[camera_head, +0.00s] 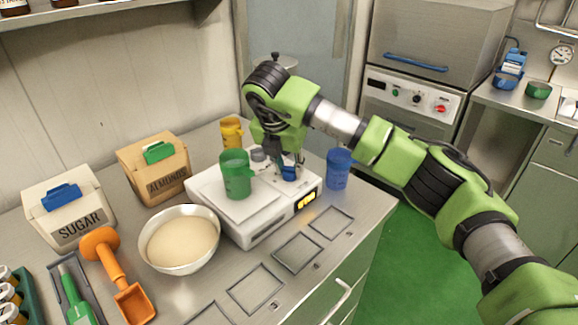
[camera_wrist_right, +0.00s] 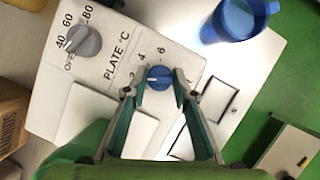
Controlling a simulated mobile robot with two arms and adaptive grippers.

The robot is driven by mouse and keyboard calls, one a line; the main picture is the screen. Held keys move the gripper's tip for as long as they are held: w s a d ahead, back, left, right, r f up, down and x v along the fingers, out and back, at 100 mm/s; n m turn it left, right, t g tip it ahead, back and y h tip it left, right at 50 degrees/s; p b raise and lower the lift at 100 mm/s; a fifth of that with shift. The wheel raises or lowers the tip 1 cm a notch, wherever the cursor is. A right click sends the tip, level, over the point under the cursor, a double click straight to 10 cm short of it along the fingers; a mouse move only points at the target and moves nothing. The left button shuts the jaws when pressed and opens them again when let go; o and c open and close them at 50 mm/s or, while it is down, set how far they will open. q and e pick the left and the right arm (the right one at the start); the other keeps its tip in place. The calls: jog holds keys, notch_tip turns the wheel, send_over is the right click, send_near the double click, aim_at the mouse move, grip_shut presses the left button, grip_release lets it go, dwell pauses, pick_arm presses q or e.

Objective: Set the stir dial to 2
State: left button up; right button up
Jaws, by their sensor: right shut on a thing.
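The blue stir dial (camera_wrist_right: 158,77) sits on top of the white hotplate (camera_wrist_right: 85,75), with the numbers 4 and 6 readable beside it. I cannot clearly tell which number its pale pointer line marks. It also shows as a blue knob (camera_head: 289,173) in the head view, under my right gripper (camera_head: 283,165). My right gripper (camera_wrist_right: 160,92) points down with one finger on each side of the dial and is shut on it. My left gripper is in neither view.
A grey plate-temperature dial (camera_wrist_right: 83,41) is on the same panel. A green beaker (camera_head: 236,174) stands on the hotplate, and a blue cup (camera_head: 339,170) stands to its right. A yellow cup (camera_head: 231,133) is behind. A bowl (camera_head: 180,239) and an orange scoop (camera_head: 110,262) are at left.

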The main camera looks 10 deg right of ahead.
jog(key=o, duration=1.1)
jog(key=v, duration=1.2)
jog(key=shift+r, duration=0.1)
